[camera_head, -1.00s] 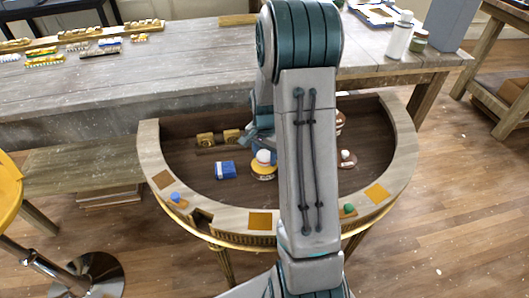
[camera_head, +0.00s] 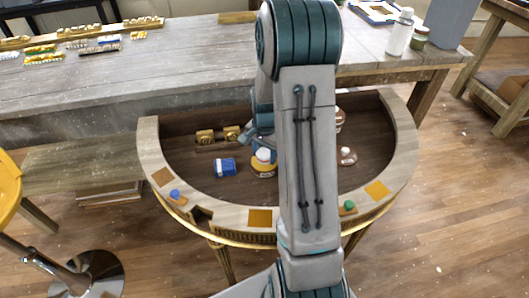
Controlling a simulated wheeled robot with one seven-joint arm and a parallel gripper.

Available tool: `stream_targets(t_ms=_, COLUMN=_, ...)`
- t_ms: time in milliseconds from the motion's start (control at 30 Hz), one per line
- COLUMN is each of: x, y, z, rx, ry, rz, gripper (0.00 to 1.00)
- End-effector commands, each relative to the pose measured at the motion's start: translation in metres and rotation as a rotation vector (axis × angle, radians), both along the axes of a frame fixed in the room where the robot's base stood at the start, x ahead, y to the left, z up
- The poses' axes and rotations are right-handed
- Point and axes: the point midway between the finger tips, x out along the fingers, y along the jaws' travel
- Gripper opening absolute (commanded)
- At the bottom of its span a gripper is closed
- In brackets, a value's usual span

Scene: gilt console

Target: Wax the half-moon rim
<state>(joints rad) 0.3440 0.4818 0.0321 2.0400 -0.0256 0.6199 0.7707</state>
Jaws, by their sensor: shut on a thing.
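The half-moon table has a pale wooden rim (camera_head: 405,150) around a dark recessed top (camera_head: 190,165). Orange-gold squares lie on the rim, with one at the front (camera_head: 260,217) and one at the right (camera_head: 377,190). My gripper (camera_head: 260,141) is low over the recess and mostly hidden behind my arm. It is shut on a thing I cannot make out. An amber pot with a white top (camera_head: 263,160) is right below or at the gripper; I cannot tell if they touch. A darker pot with a white top (camera_head: 346,156) stands right of my arm.
A blue block (camera_head: 225,167) and brass pieces (camera_head: 206,137) lie in the recess. A blue knob (camera_head: 175,195) and a green knob (camera_head: 348,206) sit on the rim. A workbench (camera_head: 90,95) stands behind, with a white bottle (camera_head: 399,32). A yellow stool (camera_head: 8,190) is at left.

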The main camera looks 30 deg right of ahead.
Motion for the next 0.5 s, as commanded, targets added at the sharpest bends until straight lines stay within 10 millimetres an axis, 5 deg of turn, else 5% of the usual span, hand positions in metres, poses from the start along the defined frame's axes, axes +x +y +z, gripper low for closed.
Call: stream_targets(t_ms=500, x=0.0, y=0.0001, z=-0.007, rx=0.0, ry=0.0, rz=0.0, gripper=0.29)
